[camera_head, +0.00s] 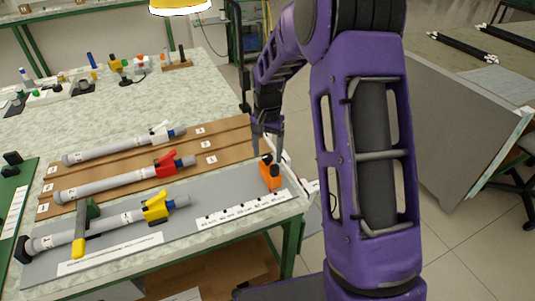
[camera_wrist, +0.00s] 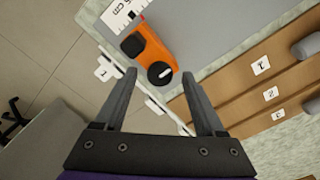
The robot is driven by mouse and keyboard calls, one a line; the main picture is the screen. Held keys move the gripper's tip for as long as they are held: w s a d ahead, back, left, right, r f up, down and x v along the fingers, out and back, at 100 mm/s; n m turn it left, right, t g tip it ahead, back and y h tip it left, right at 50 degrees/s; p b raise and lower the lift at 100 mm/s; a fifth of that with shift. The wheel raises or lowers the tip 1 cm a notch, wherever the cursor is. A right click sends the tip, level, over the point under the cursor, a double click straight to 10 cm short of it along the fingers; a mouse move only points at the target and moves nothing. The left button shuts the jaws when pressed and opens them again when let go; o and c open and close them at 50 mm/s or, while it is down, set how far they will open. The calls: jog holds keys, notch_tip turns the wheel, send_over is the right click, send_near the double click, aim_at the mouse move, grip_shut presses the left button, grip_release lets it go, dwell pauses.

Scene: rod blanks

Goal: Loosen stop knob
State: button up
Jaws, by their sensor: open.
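The orange stop block (camera_head: 270,178) sits on the grey board near the table's right end, beside the printed length scale. It also shows in the wrist view (camera_wrist: 158,45). Its round black stop knob (camera_wrist: 160,74) carries a white line, and a second black part (camera_wrist: 132,45) sits on the block's other side. My gripper (camera_head: 267,145) is open and empty, just above and behind the block in the head view. In the wrist view its fingertips (camera_wrist: 159,74) lie either side of the knob in the picture. I cannot tell the height gap, and no contact is visible.
The printed scale (camera_head: 243,209) runs along the grey board (camera_head: 110,238). Grey rods with yellow, red (camera_head: 167,163) and white clamps lie left of the stop. A green and yellow lever (camera_head: 80,235) stands at the front left.

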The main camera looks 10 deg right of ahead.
jog(key=shift+f, duration=0.3)
grip_shut()
